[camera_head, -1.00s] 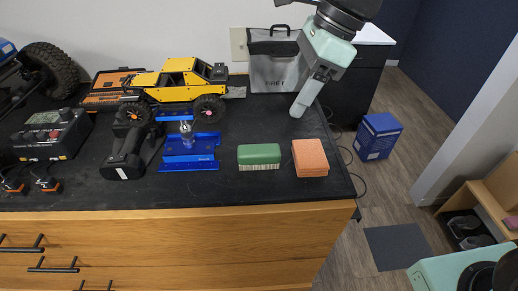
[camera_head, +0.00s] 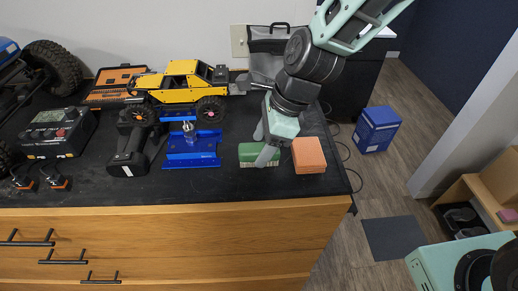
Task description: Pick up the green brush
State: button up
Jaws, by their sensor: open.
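The green brush (camera_head: 247,153) lies on the black counter top, green back up and pale bristles down, just left of an orange block. My gripper (camera_head: 262,146) is right above it, pointing down, with one pale finger in front of the brush and the other at its far side. The jaws are open. The finger and the gripper body hide the right part of the brush. I cannot tell whether a finger touches it.
The orange block (camera_head: 309,155) stands close on the right of the brush. A blue metal stand (camera_head: 192,160), a black drill-like tool (camera_head: 130,150) and a yellow crawler (camera_head: 178,88) are to the left. The counter's front strip is bare.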

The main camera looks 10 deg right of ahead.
jog(key=shift+x, duration=1.05)
jog(key=c, duration=1.1)
jog(key=shift+r, duration=0.1)
notch_tip(320, 180, up, 28)
jog(key=b, duration=0.3)
jog(key=o, duration=0.4)
jog(key=shift+c, duration=1.3)
